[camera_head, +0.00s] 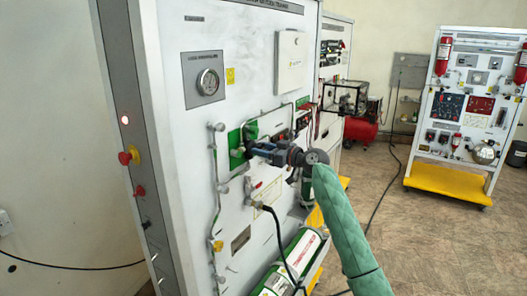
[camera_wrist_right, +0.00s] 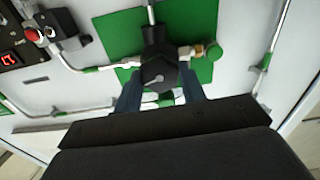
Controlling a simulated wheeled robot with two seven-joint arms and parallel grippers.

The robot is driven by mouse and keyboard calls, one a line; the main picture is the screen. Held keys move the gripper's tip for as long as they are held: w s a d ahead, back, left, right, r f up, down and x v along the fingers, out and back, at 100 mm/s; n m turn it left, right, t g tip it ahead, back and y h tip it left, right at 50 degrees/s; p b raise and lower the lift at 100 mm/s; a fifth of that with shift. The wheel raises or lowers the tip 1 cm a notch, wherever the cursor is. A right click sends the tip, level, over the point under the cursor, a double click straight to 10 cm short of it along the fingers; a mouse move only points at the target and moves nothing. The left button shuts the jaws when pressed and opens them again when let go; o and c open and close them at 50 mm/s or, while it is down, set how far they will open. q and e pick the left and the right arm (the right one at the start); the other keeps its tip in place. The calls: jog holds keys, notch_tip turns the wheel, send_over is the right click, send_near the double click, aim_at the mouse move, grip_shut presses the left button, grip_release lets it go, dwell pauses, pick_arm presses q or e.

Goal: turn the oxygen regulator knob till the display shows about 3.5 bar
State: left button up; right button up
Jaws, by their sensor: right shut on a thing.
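The black regulator knob (camera_wrist_right: 160,73) sits in front of a green plate on the white panel, with a pale mark on its face. My right gripper (camera_wrist_right: 160,92) has one finger on each side of the knob and is shut on it. In the head view my right gripper (camera_head: 258,150) reaches the panel from the right and largely hides the knob. A display with red digits (camera_wrist_right: 9,61) is cut off at the left edge of the wrist view, and its value cannot be read surely. My left gripper is not in view.
Metal pipes with green fittings (camera_wrist_right: 91,69) run around the knob. A red button (camera_wrist_right: 33,34) is near the display. A round gauge (camera_head: 207,81) is higher on the panel. A green and white cylinder (camera_head: 291,264) lies below. Open floor lies to the right.

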jog(key=m+b, duration=0.3)
jog(key=m, duration=0.4)
jog(key=shift+w+d, duration=0.1)
jog(key=shift+m, duration=1)
jog(key=m, duration=0.3)
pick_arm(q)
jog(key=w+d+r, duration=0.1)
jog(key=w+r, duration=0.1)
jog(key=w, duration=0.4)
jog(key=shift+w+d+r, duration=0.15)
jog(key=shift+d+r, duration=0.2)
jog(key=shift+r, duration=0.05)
pick_arm(e)
jog(key=shift+m, duration=0.5)
jog(key=o, duration=1)
jog(key=shift+d, duration=0.1)
jog(key=shift+c, duration=0.2)
